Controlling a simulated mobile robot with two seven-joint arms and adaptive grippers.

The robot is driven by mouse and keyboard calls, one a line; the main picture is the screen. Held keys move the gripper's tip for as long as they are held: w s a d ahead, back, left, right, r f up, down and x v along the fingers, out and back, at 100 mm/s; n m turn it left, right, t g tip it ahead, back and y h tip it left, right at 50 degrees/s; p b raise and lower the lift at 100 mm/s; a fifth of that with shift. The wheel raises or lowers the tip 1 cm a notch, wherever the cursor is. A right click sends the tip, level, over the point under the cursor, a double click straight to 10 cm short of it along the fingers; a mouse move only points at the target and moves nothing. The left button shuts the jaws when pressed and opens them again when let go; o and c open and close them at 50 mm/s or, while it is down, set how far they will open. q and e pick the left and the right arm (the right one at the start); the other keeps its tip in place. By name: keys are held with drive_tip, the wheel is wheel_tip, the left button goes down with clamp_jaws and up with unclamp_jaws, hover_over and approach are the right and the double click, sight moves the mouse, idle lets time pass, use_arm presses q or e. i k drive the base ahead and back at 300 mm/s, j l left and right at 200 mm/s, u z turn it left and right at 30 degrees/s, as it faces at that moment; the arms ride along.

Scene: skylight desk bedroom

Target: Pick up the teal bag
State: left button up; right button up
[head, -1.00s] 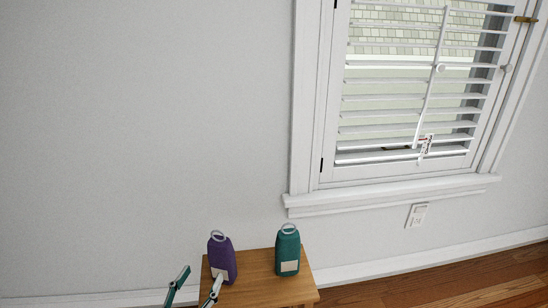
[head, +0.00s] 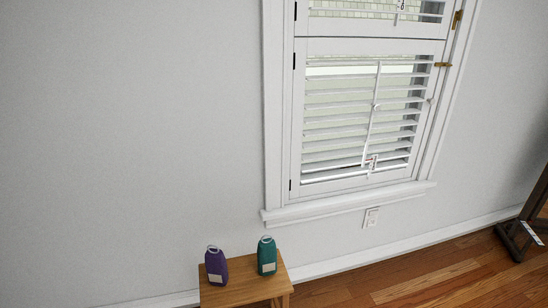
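The teal bag (head: 267,256) stands upright on the right part of a small wooden table (head: 246,288) in the head view. It has a pale ring at its top and a light label low on its front. A purple bag (head: 216,266) of similar shape stands to its left on the same table, with a gap between them. Neither of my grippers shows in the head view now.
A shuttered window (head: 360,120) with a protruding sill (head: 345,204) is in the wall above and right of the table. Bare wood floor (head: 420,284) lies to the right. A dark wooden stand (head: 520,237) is at the far right.

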sight(266, 251)
drive_tip(key=l+u, duration=1)
drive_tip(key=l, duration=0.35)
drive_tip(key=k+l+u, duration=0.15)
drive_tip(key=l, duration=0.25)
drive_tip(key=k+l, duration=0.1)
drive_tip(key=l, duration=0.9)
drive_tip(key=i+l, duration=0.15)
drive_tip(key=l, duration=0.25)
drive_tip(key=i+l, duration=0.1)
drive_tip(key=l, duration=0.3)
drive_tip(key=u, duration=0.05)
